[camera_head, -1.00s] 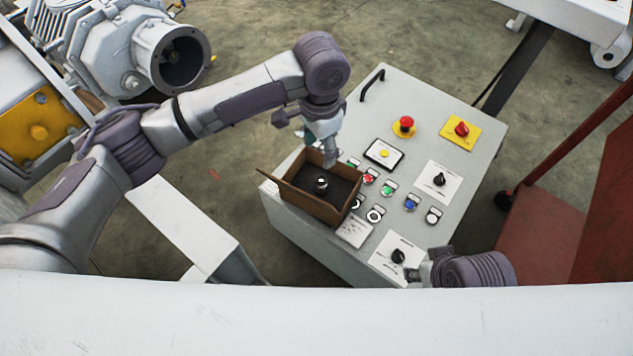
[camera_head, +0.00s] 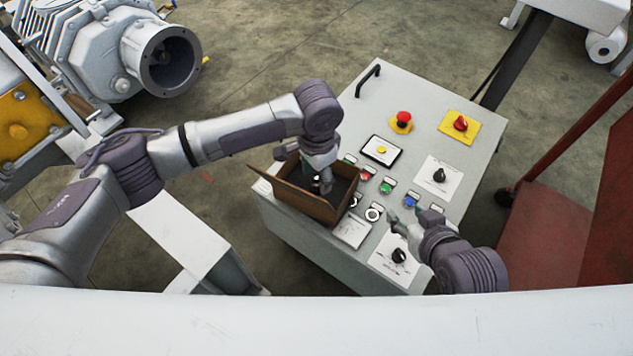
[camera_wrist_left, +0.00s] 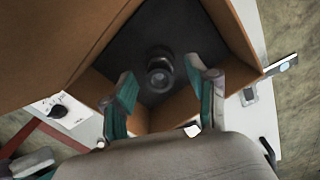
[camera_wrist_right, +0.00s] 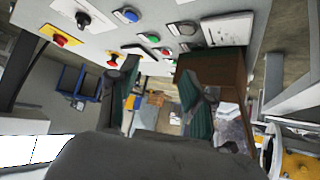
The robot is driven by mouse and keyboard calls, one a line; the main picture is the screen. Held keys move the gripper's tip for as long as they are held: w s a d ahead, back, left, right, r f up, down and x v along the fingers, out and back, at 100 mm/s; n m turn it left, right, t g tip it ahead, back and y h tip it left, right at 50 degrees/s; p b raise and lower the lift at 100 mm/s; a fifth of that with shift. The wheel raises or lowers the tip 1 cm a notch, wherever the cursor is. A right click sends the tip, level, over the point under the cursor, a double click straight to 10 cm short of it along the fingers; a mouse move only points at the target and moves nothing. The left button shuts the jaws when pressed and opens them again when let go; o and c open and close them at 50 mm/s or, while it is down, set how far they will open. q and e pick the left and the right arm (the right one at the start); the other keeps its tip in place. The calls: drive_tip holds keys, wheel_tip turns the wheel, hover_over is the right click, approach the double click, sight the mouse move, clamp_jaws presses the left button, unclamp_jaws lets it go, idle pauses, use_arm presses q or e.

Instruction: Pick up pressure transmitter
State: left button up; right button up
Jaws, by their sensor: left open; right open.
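The pressure transmitter (camera_wrist_left: 160,72) is a small dark cylindrical part with a light metallic ring. It stands on the dark floor of an open cardboard box (camera_head: 305,199). The left wrist view shows it between and just beyond the fingertips of my left gripper (camera_wrist_left: 160,85), which is open and empty. In the head view my left gripper (camera_head: 322,180) reaches down into the box and hides the transmitter. My right gripper (camera_head: 402,216) is open and empty over the lower right part of the control panel. The right wrist view also shows its open fingers (camera_wrist_right: 160,85).
The box stands on the grey control cabinet (camera_head: 400,90) among buttons and switches, including a red emergency stop (camera_head: 402,119) and a yellow-backed red switch (camera_head: 460,124). A black handle (camera_head: 368,80) rises at the far edge. A red frame (camera_head: 560,215) stands to the right.

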use_arm(q)
drive_tip(key=shift+f, duration=0.45)
clamp_jaws()
drive_tip(key=shift+r, duration=0.15)
